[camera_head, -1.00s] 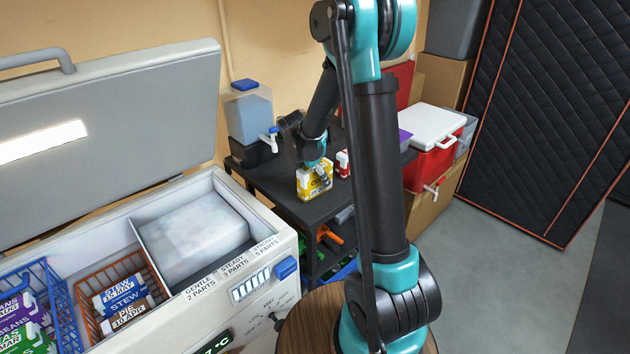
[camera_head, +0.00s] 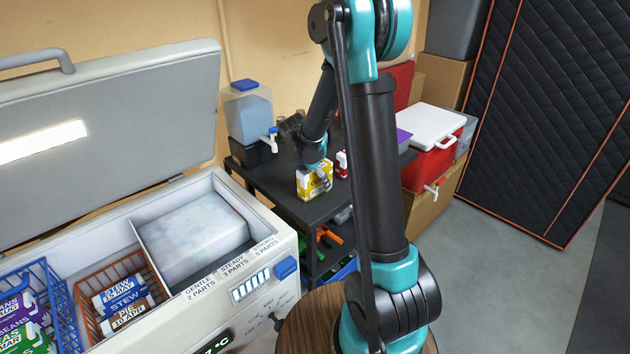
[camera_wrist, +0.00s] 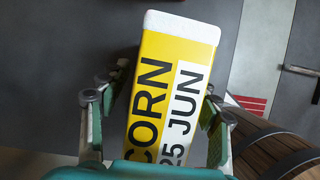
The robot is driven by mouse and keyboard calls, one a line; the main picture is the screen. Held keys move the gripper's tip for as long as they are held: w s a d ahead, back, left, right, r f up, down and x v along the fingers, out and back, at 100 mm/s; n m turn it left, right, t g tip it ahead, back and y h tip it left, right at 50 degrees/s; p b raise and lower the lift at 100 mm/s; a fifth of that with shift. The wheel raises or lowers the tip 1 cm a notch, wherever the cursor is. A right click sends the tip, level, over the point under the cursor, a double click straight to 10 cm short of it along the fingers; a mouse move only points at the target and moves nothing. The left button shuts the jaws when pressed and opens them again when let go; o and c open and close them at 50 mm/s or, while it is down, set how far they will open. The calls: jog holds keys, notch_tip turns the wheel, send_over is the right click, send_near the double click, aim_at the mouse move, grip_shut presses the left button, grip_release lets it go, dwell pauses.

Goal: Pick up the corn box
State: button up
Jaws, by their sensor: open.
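The corn box (camera_head: 307,186) is yellow and white and stands on the dark shelf's top in the head view. In the wrist view the corn box (camera_wrist: 165,95) shows a white top edge and the words CORN and 25 JUN. My gripper (camera_head: 321,180) is at the box in the head view. In the wrist view my gripper (camera_wrist: 155,105) is open, with one finger on each side of the box. A gap shows at the left finger; the right finger is close to the box, and I cannot tell if it touches. The box's lower part is hidden by my gripper.
A red and white box (camera_head: 342,164) stands just right of the corn box on the dark shelf (camera_head: 262,180). A water dispenser (camera_head: 248,115) stands at the shelf's left. The open freezer (camera_head: 270,225) is at the left, and a red cooler (camera_head: 428,150) is at the right.

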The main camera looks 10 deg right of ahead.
grip_shut()
dwell(0.3)
jog(key=shift+r, duration=0.15)
